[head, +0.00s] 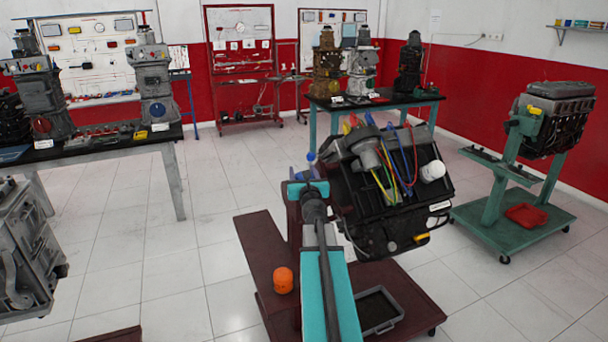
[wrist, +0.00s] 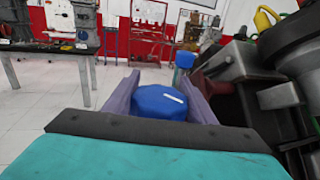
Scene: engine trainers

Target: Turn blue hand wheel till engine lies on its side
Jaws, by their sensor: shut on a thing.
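The blue hand wheel (wrist: 158,103) sits between the two purple-grey fingers of my gripper (wrist: 161,92) in the wrist view. The fingers are shut on it, one on each side. In the head view my arm reaches forward and mostly hides the wheel; a little blue shows past the gripper (head: 309,165). The black engine (head: 375,212) is on a dark red stand (head: 262,245), to the right of my gripper. It is tilted, with coloured hoses and a white cap on its upper side. In the wrist view its dark parts fill the right edge.
An orange filter-like can (head: 283,280) and a grey tray (head: 380,310) are on the stand's base. A green stand with another engine (head: 550,120) is at right. Workbenches (head: 110,150) stand at left and behind. Tiled floor (head: 205,265) is clear left of the stand.

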